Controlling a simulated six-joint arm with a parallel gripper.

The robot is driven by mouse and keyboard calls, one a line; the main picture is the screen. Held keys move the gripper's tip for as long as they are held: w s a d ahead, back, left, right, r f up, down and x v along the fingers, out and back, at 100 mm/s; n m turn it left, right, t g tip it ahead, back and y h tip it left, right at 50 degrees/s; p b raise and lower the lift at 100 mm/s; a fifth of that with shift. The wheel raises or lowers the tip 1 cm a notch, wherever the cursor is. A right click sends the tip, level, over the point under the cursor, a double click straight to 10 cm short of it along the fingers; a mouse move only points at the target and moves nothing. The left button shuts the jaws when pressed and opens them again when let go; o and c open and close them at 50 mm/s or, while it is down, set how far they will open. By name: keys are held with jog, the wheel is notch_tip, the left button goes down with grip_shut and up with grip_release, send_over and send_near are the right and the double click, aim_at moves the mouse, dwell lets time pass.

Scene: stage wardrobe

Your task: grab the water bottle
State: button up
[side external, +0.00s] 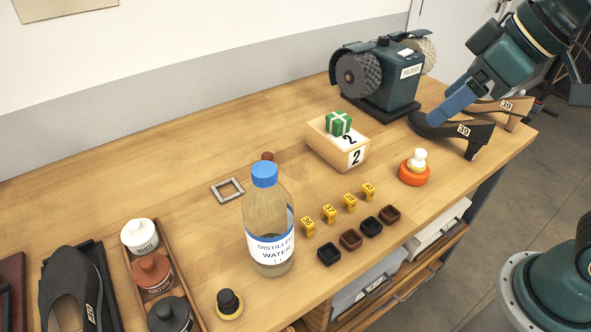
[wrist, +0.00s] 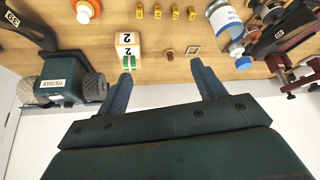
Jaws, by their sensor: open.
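The water bottle (side external: 269,222) stands upright on the bench, clear with a blue cap and a white "DISTILLED WATER" label. In the wrist view the bottle (wrist: 228,24) is at the upper right, beyond the right finger. My gripper (wrist: 160,82) is open, with its two blue fingers spread and nothing held between them. In the side external view my gripper's blue finger part (side external: 459,103) is at the upper right, above the black shoe. It is well apart from the bottle, on the far side of the wooden box.
A polisher (side external: 378,80) and heeled shoes (side external: 452,133) stand at the right. Yellow number tags (side external: 328,213), small dark cups (side external: 350,239) and a jar tray (side external: 190,290) surround the bottle. A square frame (side external: 227,190) lies behind it.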

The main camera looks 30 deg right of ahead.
jog(key=w+a+n+y, duration=0.1)
jog(key=w+a+n, duration=0.25)
jog(key=a, duration=0.55)
jog(key=n+g+y, duration=0.1)
jog(key=n+y, duration=0.1)
send_near(268, 170)
jog(key=shift+x, duration=3.9)
jog(key=shift+w+f, duration=0.1)
jog(key=shift+x, duration=2.45)
